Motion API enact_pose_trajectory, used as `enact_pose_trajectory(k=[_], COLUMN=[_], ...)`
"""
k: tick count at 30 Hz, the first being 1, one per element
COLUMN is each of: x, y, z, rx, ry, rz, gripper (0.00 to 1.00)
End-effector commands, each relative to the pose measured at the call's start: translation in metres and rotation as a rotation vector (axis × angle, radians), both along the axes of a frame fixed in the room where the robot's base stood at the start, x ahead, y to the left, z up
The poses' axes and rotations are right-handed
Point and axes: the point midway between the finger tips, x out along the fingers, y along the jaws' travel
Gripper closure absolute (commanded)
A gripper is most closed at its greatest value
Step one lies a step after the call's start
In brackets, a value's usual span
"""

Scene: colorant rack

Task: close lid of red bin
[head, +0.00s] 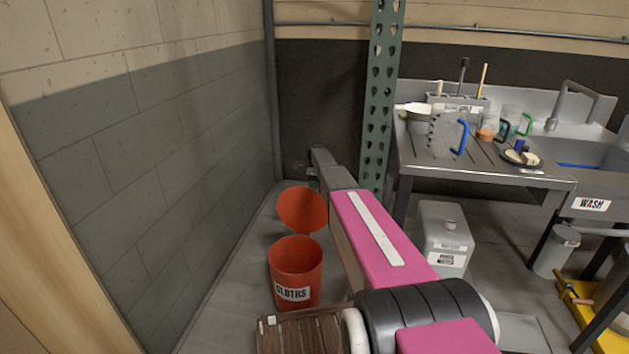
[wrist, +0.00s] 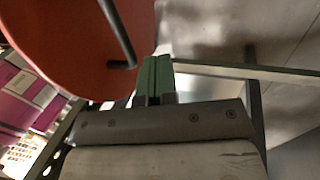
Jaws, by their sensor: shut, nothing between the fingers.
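The red bin (head: 296,278), labelled CLOTHS, stands on the floor near the left wall. Its round red lid (head: 302,208) is open and stands tilted up behind the bin's rim. In the wrist view the lid (wrist: 75,45) fills the upper left, with a dark bar-shaped handle (wrist: 118,35) on it. My gripper (wrist: 155,72) is shut and empty, its green fingers together close to the lid's edge. I cannot tell whether they touch it. In the head view my arm reaches past the right of the bin, its end above and behind the lid.
A green perforated post (head: 383,100) stands behind my arm. To the right are a grey container (head: 442,240) on the floor and a metal sink bench (head: 480,175). A slatted wooden item (head: 300,335) lies in front of the bin. The left wall (head: 150,160) is close to the bin.

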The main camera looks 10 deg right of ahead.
Motion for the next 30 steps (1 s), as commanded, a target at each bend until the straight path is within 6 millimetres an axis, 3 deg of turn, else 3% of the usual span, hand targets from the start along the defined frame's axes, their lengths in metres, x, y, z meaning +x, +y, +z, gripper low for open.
enact_pose_trajectory(k=[4,20,26,30], x=[-0.011,-0.015,-0.032,-0.054], y=[0.005,0.007,0.013,0.021], z=[-0.001,-0.001,0.005,0.010], rx=[0.000,-0.003,-0.027,-0.059], ry=[0.000,-0.007,-0.063,-0.142], rz=[0.000,0.000,0.001,0.001], gripper=[1.00,1.00,1.00,1.00])
